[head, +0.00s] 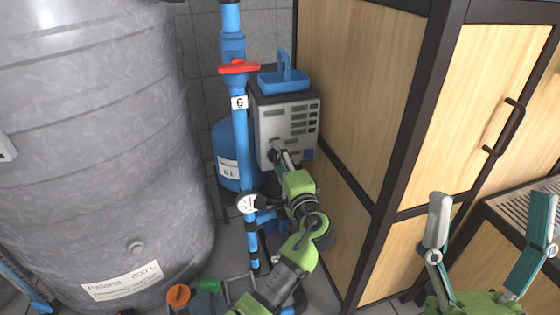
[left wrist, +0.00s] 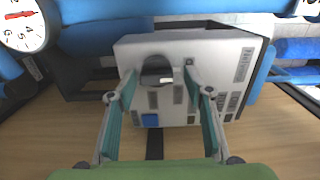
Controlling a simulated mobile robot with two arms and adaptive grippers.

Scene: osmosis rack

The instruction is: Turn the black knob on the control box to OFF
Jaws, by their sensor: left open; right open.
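The control box (head: 300,118) is a light grey box with rows of dark labels, standing behind the blue pipe. Its round black knob (left wrist: 157,69) shows in the left wrist view with a small pale mark at its right side. In the head view the knob is mostly hidden by my gripper. My left gripper (head: 284,158) is at the front of the box. In the left wrist view its open fingers (left wrist: 160,78) stand either side of the knob; I cannot tell whether they touch it. My right gripper (head: 492,220) is open and empty, away from the box.
A blue pipe (head: 243,150) with a red valve handle (head: 239,68) and a pressure gauge (head: 248,203) runs left of the box. A blue tray (head: 283,83) sits on top. A large grey tank (head: 95,130) fills the left; a wooden cabinet (head: 350,90) stands close on the right.

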